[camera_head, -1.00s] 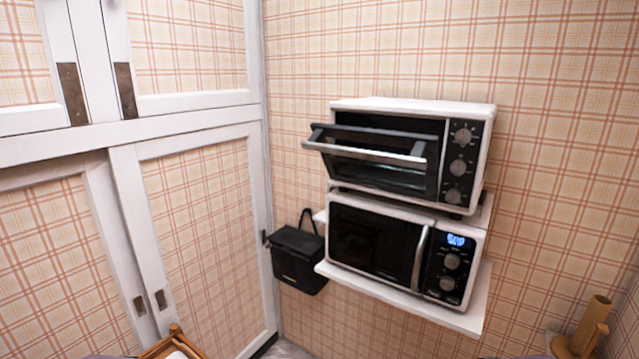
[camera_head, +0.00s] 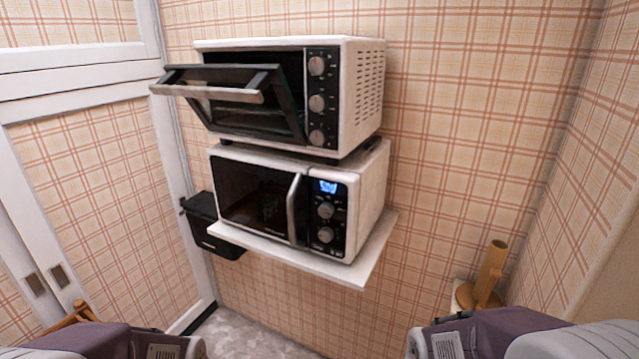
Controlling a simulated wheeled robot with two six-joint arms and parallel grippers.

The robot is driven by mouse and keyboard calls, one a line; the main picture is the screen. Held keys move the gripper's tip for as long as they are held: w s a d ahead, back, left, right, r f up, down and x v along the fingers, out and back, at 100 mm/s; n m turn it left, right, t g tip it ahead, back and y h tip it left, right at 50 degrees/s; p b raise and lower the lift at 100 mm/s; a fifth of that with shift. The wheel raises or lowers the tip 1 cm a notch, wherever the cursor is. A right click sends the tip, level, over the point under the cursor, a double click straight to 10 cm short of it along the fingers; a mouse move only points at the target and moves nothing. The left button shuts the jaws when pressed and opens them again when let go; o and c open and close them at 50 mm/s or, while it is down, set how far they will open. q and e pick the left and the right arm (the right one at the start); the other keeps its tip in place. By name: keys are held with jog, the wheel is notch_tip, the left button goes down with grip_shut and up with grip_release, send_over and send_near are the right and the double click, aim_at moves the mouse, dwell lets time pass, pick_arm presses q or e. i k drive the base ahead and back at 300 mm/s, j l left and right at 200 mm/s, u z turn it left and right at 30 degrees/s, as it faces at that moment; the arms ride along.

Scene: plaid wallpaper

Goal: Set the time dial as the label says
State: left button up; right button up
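A white toaster oven (camera_head: 362,95) sits on top of a microwave (camera_head: 372,190) in the head view. The oven's glass door (camera_head: 225,92) hangs partly open, tilted outward. Its black panel holds three round grey knobs in a column: top knob (camera_head: 317,66), middle knob (camera_head: 317,103) and bottom knob (camera_head: 317,137). The microwave is shut, with a lit blue display (camera_head: 328,187) above an upper dial (camera_head: 326,210) and a lower dial (camera_head: 325,235). The label text is too small to read, so I cannot tell which knob is the time dial. Neither gripper shows; only parts of my arms appear at the bottom.
A white wall shelf (camera_head: 355,275) carries the microwave. A black bag-like bin (camera_head: 212,222) hangs left of it. White-framed plaid doors (camera_head: 95,170) stand at the left. A wooden holder (camera_head: 488,275) is at the lower right. The space before the appliances looks clear.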

aim_at(325, 234)
jog(key=j+z, duration=1)
jog(key=j, duration=0.2)
jog(key=k, duration=0.05)
